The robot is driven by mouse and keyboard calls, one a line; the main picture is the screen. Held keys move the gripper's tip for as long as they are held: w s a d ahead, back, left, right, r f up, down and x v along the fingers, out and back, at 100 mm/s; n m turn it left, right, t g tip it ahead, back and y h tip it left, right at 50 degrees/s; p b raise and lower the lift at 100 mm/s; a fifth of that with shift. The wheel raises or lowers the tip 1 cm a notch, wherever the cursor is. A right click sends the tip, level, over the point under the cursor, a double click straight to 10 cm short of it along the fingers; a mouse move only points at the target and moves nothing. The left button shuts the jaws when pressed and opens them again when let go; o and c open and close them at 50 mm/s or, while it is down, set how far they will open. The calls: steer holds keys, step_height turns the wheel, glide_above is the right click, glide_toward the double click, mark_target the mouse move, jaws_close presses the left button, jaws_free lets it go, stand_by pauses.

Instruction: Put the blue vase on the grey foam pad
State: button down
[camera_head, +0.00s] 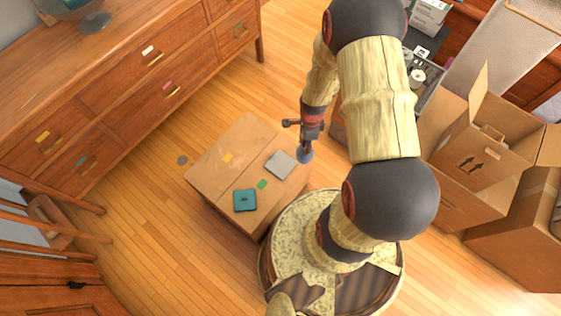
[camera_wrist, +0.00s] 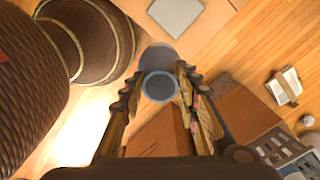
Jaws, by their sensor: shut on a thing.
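The blue vase (camera_head: 305,155) is small and blue-grey, and hangs at the end of my gripper (camera_head: 306,146) by the right corner of a closed cardboard box. In the wrist view the vase (camera_wrist: 160,87) shows its round dark opening between the fingertips of my gripper (camera_wrist: 159,88). The fingers are shut on it. The grey foam pad (camera_head: 281,164) is a flat square on the box top, just left of the vase and apart from it in the picture. The pad also shows at the top of the wrist view (camera_wrist: 176,14).
The closed cardboard box (camera_head: 212,171) also bears a teal square item (camera_head: 245,200) and small yellow and green notes. A wooden dresser (camera_head: 120,78) stands at left. Open cardboard boxes (camera_head: 480,150) stand at right.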

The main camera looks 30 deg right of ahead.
mark_target(311, 155)
steer(key=s+m, duration=0.1)
steer(key=s+f+m, duration=0.1)
steer(key=s+d+m, duration=0.1)
steer(key=shift+s+d+f+m, duration=0.1)
steer(key=shift+f+m, duration=0.15)
steer(key=shift+m, duration=0.05)
steer(key=shift+f, duration=0.15)
steer(key=w+a+f+b, duration=0.7)
steer(key=w+f, duration=0.4)
steer(key=f, duration=0.1)
steer(key=shift+w+a+f, duration=0.2)
steer(key=shift+a+f, duration=0.1)
steer(key=shift+f, duration=0.1)
steer(key=c, duration=1.4)
jaws_free()
steer(key=shift+f, duration=0.1)
steer(key=shift+o, duration=0.4)
